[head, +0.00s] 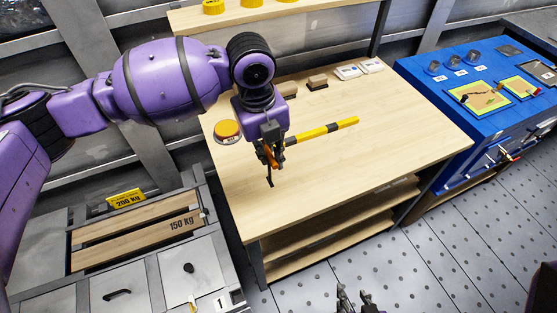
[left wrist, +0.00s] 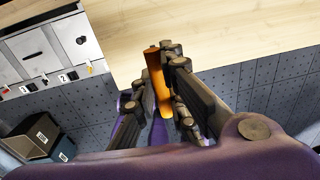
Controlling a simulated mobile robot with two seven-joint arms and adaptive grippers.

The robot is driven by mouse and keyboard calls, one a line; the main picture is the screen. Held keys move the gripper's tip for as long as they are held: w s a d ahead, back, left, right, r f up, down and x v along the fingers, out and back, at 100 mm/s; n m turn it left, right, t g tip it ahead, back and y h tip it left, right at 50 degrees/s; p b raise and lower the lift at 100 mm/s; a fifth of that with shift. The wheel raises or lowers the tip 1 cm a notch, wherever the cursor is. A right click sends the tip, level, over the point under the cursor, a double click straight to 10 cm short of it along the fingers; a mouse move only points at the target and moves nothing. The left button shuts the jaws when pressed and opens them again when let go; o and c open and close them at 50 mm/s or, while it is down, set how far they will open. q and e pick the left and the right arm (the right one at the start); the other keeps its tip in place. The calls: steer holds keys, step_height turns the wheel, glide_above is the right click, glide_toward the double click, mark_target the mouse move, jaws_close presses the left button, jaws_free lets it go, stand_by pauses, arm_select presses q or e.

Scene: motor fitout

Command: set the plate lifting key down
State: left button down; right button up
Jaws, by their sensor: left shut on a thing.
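The plate lifting key shows as an orange bar (left wrist: 157,82) in the left wrist view, upright between the fingers. My left gripper (head: 271,160) is shut on it, over the left part of the wooden workbench (head: 350,185). In the head view only a little orange shows, partly hidden by the fingers. A thin dark tip points down below them; I cannot tell whether it touches the bench top. My right gripper (head: 356,300) is at the bottom edge of the head view, its dark fingertips apart with nothing between them, away from the bench.
A yellow-and-black striped bar (head: 335,125) lies on the bench just behind my left gripper. An orange round button (head: 228,130) stands to its left. Small blocks and cards lie at the back. A blue cabinet (head: 450,125) stands right. The bench's front right is clear.

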arm_select(q)
step_height(320, 180, down, 7)
steer(key=w+d, duration=0.2)
steer(key=shift+w, duration=0.2)
steer(key=shift+f, duration=0.1)
steer(key=c, duration=1.8)
jaws_free()
step_height(320, 180, up, 12)
steer(key=a, duration=0.1)
steer(key=shift+s, duration=0.25)
